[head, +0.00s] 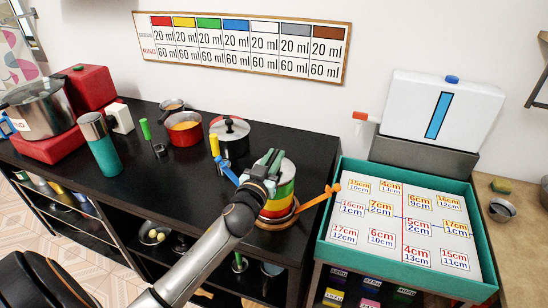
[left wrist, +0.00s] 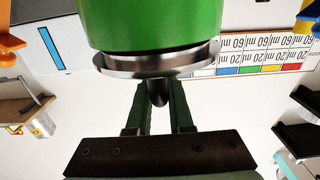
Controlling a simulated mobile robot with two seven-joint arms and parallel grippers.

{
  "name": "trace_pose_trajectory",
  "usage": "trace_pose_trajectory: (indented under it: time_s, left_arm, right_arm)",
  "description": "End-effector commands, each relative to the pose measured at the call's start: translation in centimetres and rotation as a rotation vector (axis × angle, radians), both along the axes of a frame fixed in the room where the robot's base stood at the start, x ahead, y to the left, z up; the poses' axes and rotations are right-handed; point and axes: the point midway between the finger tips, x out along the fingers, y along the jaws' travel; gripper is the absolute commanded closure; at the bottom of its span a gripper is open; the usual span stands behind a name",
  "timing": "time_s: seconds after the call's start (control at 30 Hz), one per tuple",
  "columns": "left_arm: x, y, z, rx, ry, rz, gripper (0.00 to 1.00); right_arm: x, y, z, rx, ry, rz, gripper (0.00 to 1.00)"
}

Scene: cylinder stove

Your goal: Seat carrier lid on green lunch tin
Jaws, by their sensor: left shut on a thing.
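A stacked lunch carrier stands at the right part of the black table, with a green tin (head: 287,175) on top of coloured bands of yellow and red. The green tin fills the top of the left wrist view (left wrist: 150,22), which looks upside down. My left gripper (head: 268,162) is over the carrier's top, shut on the knob of the silver carrier lid (left wrist: 157,64). The lid lies right at the green tin's open end; whether it is fully seated cannot be told. An orange latch (head: 320,199) sticks out right, a blue one (head: 228,171) left. My right gripper is not seen.
A pot with a black-knobbed lid (head: 230,130), a red saucepan (head: 184,130) and a teal flask (head: 102,150) stand left of the carrier. A teal-rimmed tray of number cards (head: 405,267) is to the right. Table is clear at front left.

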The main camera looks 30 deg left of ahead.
Motion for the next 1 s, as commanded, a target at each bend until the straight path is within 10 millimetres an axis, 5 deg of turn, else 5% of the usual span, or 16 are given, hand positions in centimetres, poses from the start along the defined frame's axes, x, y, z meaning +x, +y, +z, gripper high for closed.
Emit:
trace_pose_trajectory:
  time_s: [1.0]
  left_arm:
    - [0.0, 0.0, -1.2, 0.000, -0.001, 0.000, 1.00]
  right_arm:
    - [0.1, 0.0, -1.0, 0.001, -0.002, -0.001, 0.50]
